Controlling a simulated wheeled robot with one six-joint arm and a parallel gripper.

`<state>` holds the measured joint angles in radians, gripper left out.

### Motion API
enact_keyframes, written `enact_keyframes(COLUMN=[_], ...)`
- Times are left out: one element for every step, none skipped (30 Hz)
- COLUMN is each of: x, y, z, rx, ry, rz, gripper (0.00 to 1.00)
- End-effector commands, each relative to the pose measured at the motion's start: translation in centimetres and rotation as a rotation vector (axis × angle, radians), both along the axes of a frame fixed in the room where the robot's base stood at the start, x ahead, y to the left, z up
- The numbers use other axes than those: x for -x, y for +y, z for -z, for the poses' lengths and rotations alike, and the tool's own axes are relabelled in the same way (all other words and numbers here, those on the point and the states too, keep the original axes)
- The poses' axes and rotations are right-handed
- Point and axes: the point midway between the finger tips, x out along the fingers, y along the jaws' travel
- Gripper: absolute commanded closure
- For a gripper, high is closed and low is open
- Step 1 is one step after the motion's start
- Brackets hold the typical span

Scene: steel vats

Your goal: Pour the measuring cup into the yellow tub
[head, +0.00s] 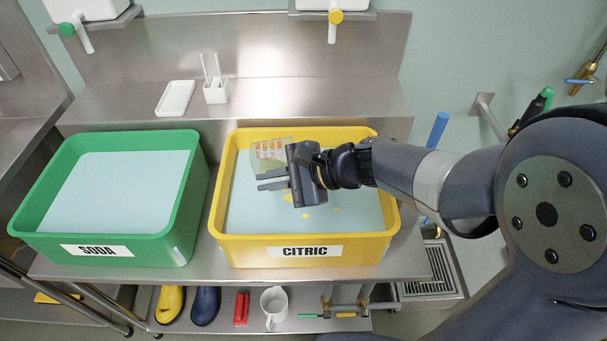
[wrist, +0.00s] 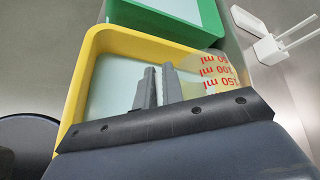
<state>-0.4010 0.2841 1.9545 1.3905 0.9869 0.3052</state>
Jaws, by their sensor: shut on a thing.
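The yellow tub (head: 230,251), labelled CITRIC, stands on the steel bench with pale blue contents and a few small yellow spots on them. My gripper (head: 266,181) is over the tub, shut on the clear measuring cup (head: 268,152). The cup has red markings and is tilted above the tub's far part. The exact grip point and the cup's mouth are not clear. I cannot tell whether anything is left in it.
A green tub (head: 180,215), labelled SODA, stands to the left. Behind are a white tray (head: 175,98) and a white holder (head: 216,93) with sticks. Dispensers with a green tap (head: 68,29) and a yellow tap (head: 336,16) hang above. A white jug (head: 274,305) is on the lower shelf.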

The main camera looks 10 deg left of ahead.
Motion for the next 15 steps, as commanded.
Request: enact_keyframes(x=[-0.03, -0.03, -0.05, -0.06, -0.06, -0.04, -0.04, -0.04, -0.04, -0.04, -0.05, -0.07, -0.08, -0.08, -0.09], y=[-0.01, -0.01, -0.03, -0.03, -0.04, -0.05, -0.06, -0.07, -0.08, -0.1, -0.1, -0.12, -0.13, -0.15, -0.16], z=[0.07, 0.05, 0.03, 0.02, 0.0, -0.03, -0.04, -0.06, -0.08, -0.1, -0.11, -0.13, -0.15, -0.18, -0.21], rx=[-0.006, -0.008, -0.012, -0.016, -0.018, -0.023, -0.026, -0.029, -0.033, -0.036, -0.04, -0.044, -0.047, -0.051, -0.055], ry=[0.001, 0.001, 0.002, 0.003, 0.003, 0.005, 0.006, 0.006, 0.007, 0.008, 0.008, 0.009, 0.01, 0.011, 0.011], rz=[0.001, 0.001, 0.001, 0.001, 0.001, 0.0, 0.0, 0.0, -0.001, 0.0, -0.001, 0.0, 0.001, 0.001, 0.001], gripper=[1.0, 1.0, 1.0, 1.0, 1.0, 1.0, 1.0, 1.0, 1.0, 1.0, 1.0, 1.0, 1.0, 1.0, 1.0])
